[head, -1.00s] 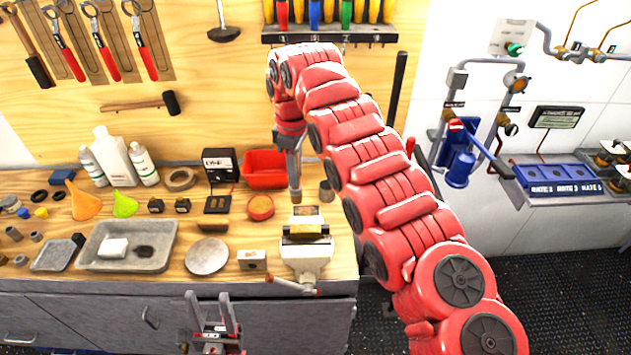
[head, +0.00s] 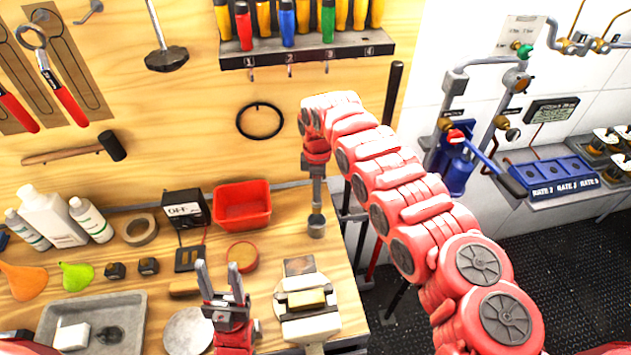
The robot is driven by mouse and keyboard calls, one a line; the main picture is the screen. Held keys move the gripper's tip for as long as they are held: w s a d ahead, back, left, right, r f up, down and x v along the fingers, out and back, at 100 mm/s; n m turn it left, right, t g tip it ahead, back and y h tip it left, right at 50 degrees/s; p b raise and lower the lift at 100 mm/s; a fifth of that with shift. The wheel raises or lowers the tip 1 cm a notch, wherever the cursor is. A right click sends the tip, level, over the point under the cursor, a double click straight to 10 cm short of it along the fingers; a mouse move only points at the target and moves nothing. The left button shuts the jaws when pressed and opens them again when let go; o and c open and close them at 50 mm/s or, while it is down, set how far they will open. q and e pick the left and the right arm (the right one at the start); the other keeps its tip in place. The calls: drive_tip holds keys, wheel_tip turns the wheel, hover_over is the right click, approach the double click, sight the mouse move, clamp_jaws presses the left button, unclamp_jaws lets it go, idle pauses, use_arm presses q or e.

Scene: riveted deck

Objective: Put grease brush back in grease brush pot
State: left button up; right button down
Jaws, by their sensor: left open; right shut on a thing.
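My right gripper (head: 317,178) points straight down at the right part of the bench, shut on the grease brush (head: 317,198), a thin upright shape that is mostly hidden by the fingers. The grease brush pot (head: 316,229), a small grey cylinder, stands on the bench directly below. The brush's lower end lines up with the pot's mouth; I cannot tell whether it is inside or just above. My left gripper (head: 220,272) is open and empty, fingers pointing up, in front of the bench's middle, left of the vise.
A pale vise (head: 307,312) stands at the bench's front edge. A red bin (head: 243,206), a red round tin (head: 242,257) and a grey tray (head: 128,308) lie to the left. A tool rack (head: 305,52) hangs above. The bench's right edge is close to the pot.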

sight(317, 209)
drive_tip(key=shift+s+f, duration=0.15)
drive_tip(key=shift+f, duration=0.25)
drive_tip(key=shift+f+b, duration=1.05)
drive_tip(key=shift+f, duration=0.85)
wheel_tip(317, 209, down, 5)
drive_tip(key=b, duration=0.4)
drive_tip(key=shift+r, duration=0.2)
drive_tip(key=c, duration=0.6)
unclamp_jaws()
